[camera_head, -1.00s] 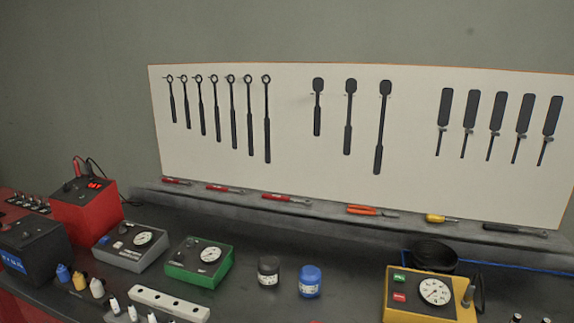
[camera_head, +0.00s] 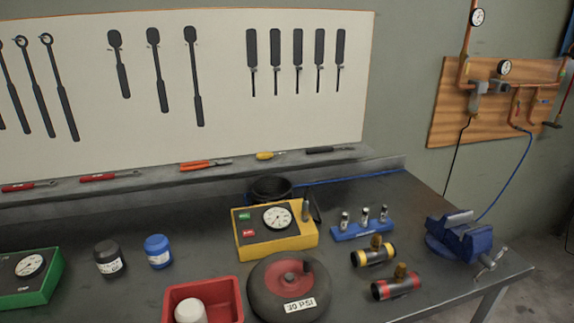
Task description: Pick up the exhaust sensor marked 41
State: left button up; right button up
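No part that I can read as marked 41 shows in the head view. A blue rack (camera_head: 363,232) on the bench, right of centre, holds three small upright silver and dark pieces, the left one (camera_head: 344,219), the middle one (camera_head: 365,214) and the right one (camera_head: 383,213). They may be sensors, but any marks on them are too small to read. Neither of my grippers is in view.
A yellow gauge box (camera_head: 250,240) stands left of the rack. Two pipe fittings, yellow-banded (camera_head: 373,254) and red-banded (camera_head: 396,286), lie in front of it. A blue vise (camera_head: 462,238) is at the right, a black wheel (camera_head: 262,298) and red tray (camera_head: 239,289) at the front.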

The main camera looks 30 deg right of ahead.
aim_at(364, 224)
jog(key=z, duration=1.6)
jog(key=k+l+z, duration=0.25)
jog(key=i+l, duration=0.05)
jog(key=l, duration=0.05)
